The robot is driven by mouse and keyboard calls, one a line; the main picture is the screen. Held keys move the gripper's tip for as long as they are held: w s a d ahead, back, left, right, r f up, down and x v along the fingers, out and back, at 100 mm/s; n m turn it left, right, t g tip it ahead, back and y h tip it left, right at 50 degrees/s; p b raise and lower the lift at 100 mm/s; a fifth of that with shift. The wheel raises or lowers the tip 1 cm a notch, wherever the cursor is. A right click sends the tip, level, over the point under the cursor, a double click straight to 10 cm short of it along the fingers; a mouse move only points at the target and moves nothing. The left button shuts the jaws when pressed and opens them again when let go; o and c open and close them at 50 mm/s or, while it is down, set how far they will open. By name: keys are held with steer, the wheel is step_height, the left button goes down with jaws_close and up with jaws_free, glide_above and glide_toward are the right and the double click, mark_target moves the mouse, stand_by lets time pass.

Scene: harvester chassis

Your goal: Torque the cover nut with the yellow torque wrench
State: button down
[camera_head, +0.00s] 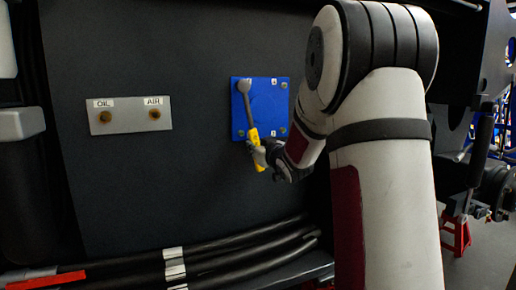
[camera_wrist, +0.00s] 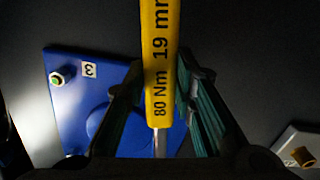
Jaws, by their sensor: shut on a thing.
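The yellow torque wrench (camera_head: 255,146) is held by its handle in my gripper (camera_head: 262,154). Its grey shaft rises to a round head at the upper left corner of the blue cover plate (camera_head: 265,107). The head hides that corner, and I cannot tell whether it sits on a nut. In the wrist view the wrench handle (camera_wrist: 159,55) reads "80 Nm 19 mm" and runs between the green-padded fingers of my gripper (camera_wrist: 160,105). A cover nut (camera_wrist: 62,76) shows beside a label "3" on the plate. In the head view other nuts show at the plate's right corners and lower left corner.
A plate with OIL and AIR fittings (camera_head: 130,116) is on the dark panel to the left. Thick black hoses (camera_head: 220,250) run along the bottom. A red stand (camera_head: 456,235) is at the far right. The panel between the fittings and the cover is clear.

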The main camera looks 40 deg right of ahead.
steer(key=shift+d, duration=0.2)
steer(key=shift+s, duration=0.15)
steer(key=b+v, duration=0.2)
steer(key=v, duration=0.8)
steer(key=shift+s+f, duration=0.15)
steer(key=shift+s, duration=0.25)
stand_by(0.4)
stand_by(1.2)
